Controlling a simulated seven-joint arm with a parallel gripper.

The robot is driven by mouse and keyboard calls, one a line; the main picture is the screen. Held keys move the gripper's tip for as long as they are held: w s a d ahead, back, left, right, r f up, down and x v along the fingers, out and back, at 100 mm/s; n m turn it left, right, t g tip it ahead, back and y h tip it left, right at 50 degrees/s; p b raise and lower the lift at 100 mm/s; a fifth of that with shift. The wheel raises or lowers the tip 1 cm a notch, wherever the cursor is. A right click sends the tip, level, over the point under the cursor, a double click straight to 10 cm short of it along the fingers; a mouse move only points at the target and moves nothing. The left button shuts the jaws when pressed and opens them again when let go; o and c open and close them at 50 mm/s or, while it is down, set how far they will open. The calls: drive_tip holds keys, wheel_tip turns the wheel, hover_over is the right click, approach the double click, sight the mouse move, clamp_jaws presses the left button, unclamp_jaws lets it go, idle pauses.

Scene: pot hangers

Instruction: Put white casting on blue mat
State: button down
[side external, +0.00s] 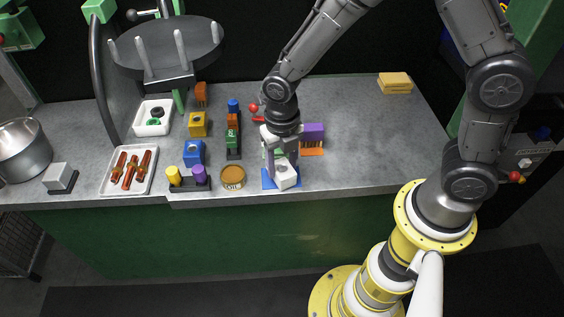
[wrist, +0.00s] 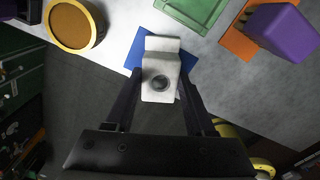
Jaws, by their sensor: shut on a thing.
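The white casting (side external: 286,177) is a pale block with a round hole, near the front edge of the grey bench. My gripper (side external: 282,165) points down and is shut on it. In the wrist view the white casting (wrist: 160,80) sits between the two dark fingers of my gripper (wrist: 160,95). The blue mat (side external: 268,182) lies flat on the bench under the casting and shows at its sides. It also shows in the wrist view (wrist: 134,52) behind the casting. I cannot tell whether the casting touches the mat.
A round orange-lidded tin (side external: 233,177) stands left of the mat. A purple block (side external: 313,132) on an orange mat (side external: 312,152) and a green piece (wrist: 192,14) are close behind. The bench's right side is mostly clear, with yellow blocks (side external: 395,83) at the back.

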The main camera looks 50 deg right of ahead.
drive_tip(key=shift+f, duration=0.15)
drive_tip(key=shift+c, duration=1.3)
unclamp_jaws()
wheel_tip(320, 180, up, 12)
drive_tip(key=s+d+r+m+t, duration=0.2)
drive_tip(key=s+m, duration=0.3)
drive_tip(key=m, duration=0.5)
drive_tip(key=s+d+r+m+t, duration=0.1)
drive_tip(key=s+d+r+m, duration=0.3)
drive_tip(key=m, duration=0.7)
drive_tip(key=s+d+r+m+t, duration=0.2)
drive_tip(key=s+d+r+m, duration=0.1)
drive_tip(key=s+m, duration=0.4)
drive_tip(key=shift+s+d+r+m+t, duration=0.3)
drive_tip(key=shift+d+m, duration=0.55)
drive_tip(key=shift+m, duration=0.85)
